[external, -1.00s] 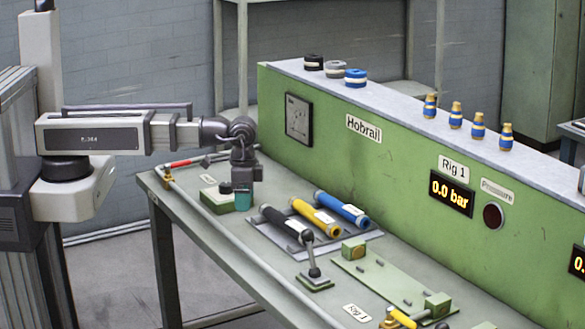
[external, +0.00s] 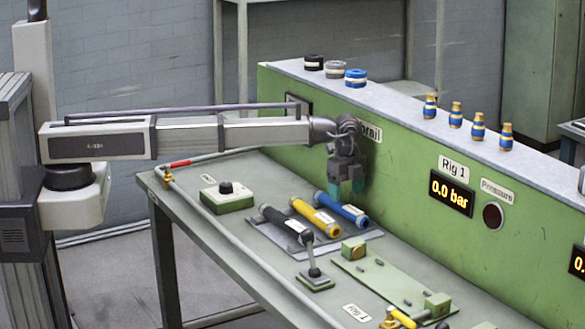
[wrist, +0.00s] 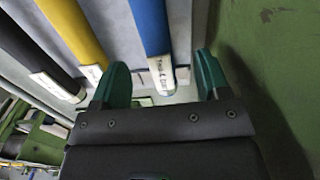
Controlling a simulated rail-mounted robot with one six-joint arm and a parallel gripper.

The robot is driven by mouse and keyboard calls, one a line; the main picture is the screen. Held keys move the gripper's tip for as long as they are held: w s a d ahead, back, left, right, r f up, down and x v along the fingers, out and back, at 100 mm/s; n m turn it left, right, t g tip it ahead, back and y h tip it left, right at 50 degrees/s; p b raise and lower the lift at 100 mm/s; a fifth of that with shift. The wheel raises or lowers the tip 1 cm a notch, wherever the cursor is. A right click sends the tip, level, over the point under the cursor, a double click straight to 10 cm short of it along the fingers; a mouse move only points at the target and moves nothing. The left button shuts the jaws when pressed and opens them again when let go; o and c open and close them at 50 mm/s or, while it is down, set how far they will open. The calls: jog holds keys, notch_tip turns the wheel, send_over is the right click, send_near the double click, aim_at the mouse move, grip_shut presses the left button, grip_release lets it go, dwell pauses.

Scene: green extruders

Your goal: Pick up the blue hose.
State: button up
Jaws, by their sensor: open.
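The blue hose (external: 350,213) lies on a grey tray (external: 285,236) on the bench, to the right of a yellow hose (external: 313,216) and a black hose (external: 283,223). My gripper (external: 346,187) points down over the blue hose, its teal fingers open and empty. In the wrist view the blue hose (wrist: 152,30) runs down toward my open gripper (wrist: 160,78), and its pale labelled end shows between the two fingers. The gap in height between fingertips and hose is hard to tell. The yellow hose (wrist: 75,32) and black hose (wrist: 28,50) lie to the left.
The green Rig 1 panel (external: 408,160) rises close behind my gripper. A lever on a green base (external: 315,282) stands in front of the hoses. A green box with a black knob (external: 226,196) sits to the left. A green plate (external: 390,287) lies to the right.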

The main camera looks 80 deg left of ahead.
aim_at(344, 204)
jog(key=f+b, duration=0.5)
jog(key=shift+s+f, duration=0.2)
jog(key=shift+s, duration=0.05)
jog(key=shift+r, duration=0.25)
jog(key=c, duration=1.1)
jog(key=shift+r, duration=0.1)
